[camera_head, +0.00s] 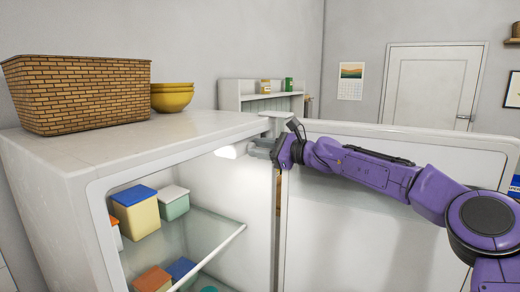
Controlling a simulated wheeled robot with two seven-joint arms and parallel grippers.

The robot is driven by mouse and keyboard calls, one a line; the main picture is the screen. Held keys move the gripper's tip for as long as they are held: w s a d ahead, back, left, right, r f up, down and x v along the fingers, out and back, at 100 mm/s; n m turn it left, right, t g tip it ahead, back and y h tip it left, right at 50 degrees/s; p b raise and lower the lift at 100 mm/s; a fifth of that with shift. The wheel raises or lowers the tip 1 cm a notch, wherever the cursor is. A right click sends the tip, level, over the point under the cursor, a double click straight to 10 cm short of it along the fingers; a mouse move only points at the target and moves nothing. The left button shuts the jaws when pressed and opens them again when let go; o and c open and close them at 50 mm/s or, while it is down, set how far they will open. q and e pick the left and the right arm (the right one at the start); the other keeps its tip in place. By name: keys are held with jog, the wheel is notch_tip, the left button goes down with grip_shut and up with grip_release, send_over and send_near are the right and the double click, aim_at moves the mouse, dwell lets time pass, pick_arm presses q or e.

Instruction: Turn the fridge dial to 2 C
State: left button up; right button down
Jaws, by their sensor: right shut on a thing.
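The white fridge (65,160) stands open, with its door (400,140) swung out to the right. A small, bright white rounded piece, which looks like the fridge dial (228,151), is at the upper right inside the fridge. My right gripper (249,151) reaches in from the right, its grey fingers shut on this piece under the top edge. The fingers hide part of it, and no number or mark on it can be read. My left gripper is not in view.
A wicker basket (80,95) and yellow bowls (172,97) stand on the fridge top. Inside, a glass shelf (215,248) holds a blue-lidded yellow box (135,212) and a white-lidded green box (173,203). More boxes sit below. My purple right arm crosses in front of the open door.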

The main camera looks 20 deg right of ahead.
jog(key=c, duration=0.8)
grip_release()
jog(key=b+v, duration=0.4)
jog(key=v, duration=0.6)
jog(key=shift+s+d, duration=0.15)
jog(key=shift+d, duration=0.1)
jog(key=shift+f, duration=0.15)
